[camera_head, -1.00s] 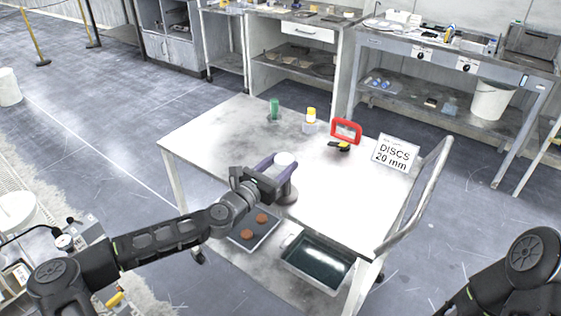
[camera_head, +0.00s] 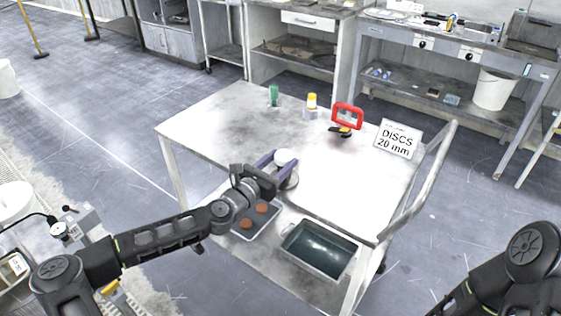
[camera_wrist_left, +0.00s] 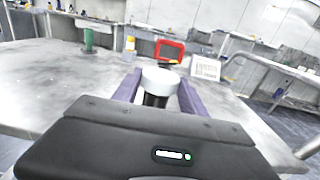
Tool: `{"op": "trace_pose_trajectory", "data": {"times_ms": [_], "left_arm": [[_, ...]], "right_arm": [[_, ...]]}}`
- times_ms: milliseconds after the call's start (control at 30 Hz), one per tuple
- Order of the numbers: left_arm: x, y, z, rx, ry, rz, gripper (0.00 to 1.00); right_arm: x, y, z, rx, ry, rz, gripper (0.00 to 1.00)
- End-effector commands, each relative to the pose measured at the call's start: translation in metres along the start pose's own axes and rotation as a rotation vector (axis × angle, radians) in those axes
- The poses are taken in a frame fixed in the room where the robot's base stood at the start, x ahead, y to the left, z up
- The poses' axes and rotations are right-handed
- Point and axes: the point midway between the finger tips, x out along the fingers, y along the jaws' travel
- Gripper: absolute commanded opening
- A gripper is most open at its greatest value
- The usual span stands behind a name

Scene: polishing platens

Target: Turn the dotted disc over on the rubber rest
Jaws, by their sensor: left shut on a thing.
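My left gripper (camera_head: 284,162) has two purple fingers, shut on a round white disc (camera_head: 286,155) above the table (camera_head: 215,115). In the left wrist view the disc (camera_wrist_left: 160,78) sits between the fingers, its side facing me plain white. I see no dots on it. A dark, short round rest (camera_head: 290,182) stands below the disc; its black body (camera_wrist_left: 155,99) also shows under the disc in the wrist view. I cannot tell whether disc and rest touch. My right gripper is out of view; only part of its arm shows at the lower right.
On the table stand a green bottle (camera_head: 273,95), a yellow-capped bottle (camera_head: 311,104), a red frame (camera_head: 347,116) and a sign (camera_head: 397,139). The lower shelf holds a tray with brown discs (camera_head: 261,208) and a grey bin (camera_head: 318,249). The table's left part is clear.

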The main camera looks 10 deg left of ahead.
Motion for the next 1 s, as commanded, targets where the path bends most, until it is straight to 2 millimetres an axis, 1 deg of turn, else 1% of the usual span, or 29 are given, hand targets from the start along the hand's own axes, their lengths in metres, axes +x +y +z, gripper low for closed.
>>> {"op": "trace_pose_trajectory", "data": {"times_ms": [33, 67, 300, 567, 667, 767, 1000], "left_arm": [[0.000, 0.000, 0.000, 0.000, -0.001, 0.000, 0.52], [0.000, 0.000, 0.000, 0.000, -0.001, 0.000, 0.55], [0.000, 0.000, 0.000, 0.000, 0.000, 0.000, 0.74], [0.000, 0.000, -0.001, 0.000, 0.001, 0.000, 0.75], [-0.004, 0.001, -0.001, 0.000, 0.001, 0.001, 0.75], [-0.014, 0.001, -0.002, 0.000, 0.001, 0.001, 0.75], [-0.053, 0.001, -0.002, 0.000, 0.001, 0.001, 0.75]], "right_arm": [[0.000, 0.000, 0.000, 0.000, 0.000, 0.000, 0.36], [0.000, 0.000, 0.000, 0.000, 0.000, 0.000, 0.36], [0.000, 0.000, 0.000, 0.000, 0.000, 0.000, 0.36], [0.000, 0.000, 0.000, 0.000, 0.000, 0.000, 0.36], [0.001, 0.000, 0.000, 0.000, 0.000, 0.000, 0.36], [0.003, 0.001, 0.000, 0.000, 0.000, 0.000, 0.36], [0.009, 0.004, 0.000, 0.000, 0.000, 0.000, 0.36]]}}
